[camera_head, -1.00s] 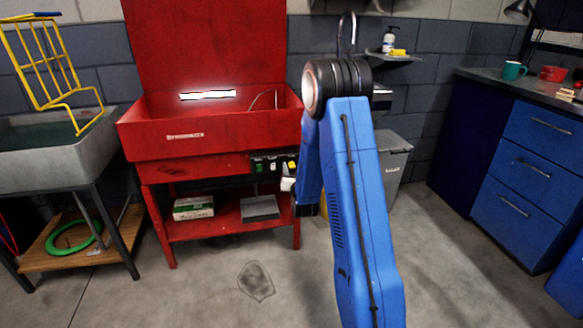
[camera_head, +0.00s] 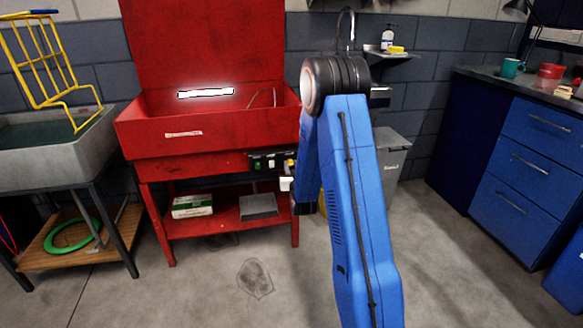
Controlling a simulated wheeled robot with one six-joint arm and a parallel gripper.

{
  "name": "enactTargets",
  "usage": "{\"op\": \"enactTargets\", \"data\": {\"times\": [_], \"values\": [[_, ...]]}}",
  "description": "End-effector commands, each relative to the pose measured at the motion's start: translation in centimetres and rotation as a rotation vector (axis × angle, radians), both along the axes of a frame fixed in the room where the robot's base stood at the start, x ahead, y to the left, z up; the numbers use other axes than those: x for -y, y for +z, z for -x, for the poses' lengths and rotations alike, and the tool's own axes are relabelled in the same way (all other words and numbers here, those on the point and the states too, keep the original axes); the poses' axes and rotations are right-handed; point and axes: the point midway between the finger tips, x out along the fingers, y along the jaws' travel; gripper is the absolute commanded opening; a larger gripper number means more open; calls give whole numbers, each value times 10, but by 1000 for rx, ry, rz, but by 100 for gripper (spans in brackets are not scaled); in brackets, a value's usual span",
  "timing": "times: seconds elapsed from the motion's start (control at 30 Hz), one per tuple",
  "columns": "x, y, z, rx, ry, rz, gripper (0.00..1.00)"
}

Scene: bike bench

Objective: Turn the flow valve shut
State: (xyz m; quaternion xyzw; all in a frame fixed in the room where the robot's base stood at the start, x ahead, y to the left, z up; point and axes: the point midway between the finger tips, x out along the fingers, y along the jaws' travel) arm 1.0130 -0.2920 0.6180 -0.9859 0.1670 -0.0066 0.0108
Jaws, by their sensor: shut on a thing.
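The red parts washer (camera_head: 209,139) stands in the middle with its lid up. A dark control strip (camera_head: 262,161) with small coloured parts is on its front, below the basin at the right. The small yellow flow valve handle (camera_head: 291,161) is at the right end of this strip, partly hidden. My gripper (camera_head: 289,170) is at that end of the strip, small and mostly hidden behind my blue arm. It is shut on the valve handle. The exact turn of the handle is too small to tell.
A grey sink (camera_head: 45,158) with a yellow rack (camera_head: 52,78) stands at the left. Blue drawers (camera_head: 528,165) are at the right and a grey bin (camera_head: 391,150) is behind my arm. The floor in front of the washer is clear except for a dark stain (camera_head: 255,279).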

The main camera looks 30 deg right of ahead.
Motion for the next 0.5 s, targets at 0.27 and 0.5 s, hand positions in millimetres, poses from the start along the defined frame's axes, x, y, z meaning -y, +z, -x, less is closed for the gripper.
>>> {"op": "enactTargets", "data": {"times": [0.27, 0.5], "values": [[-2, -1, 0, -69, 3, 240, 2], [-2, -2, 0, -132, 3, 459, 2]]}}
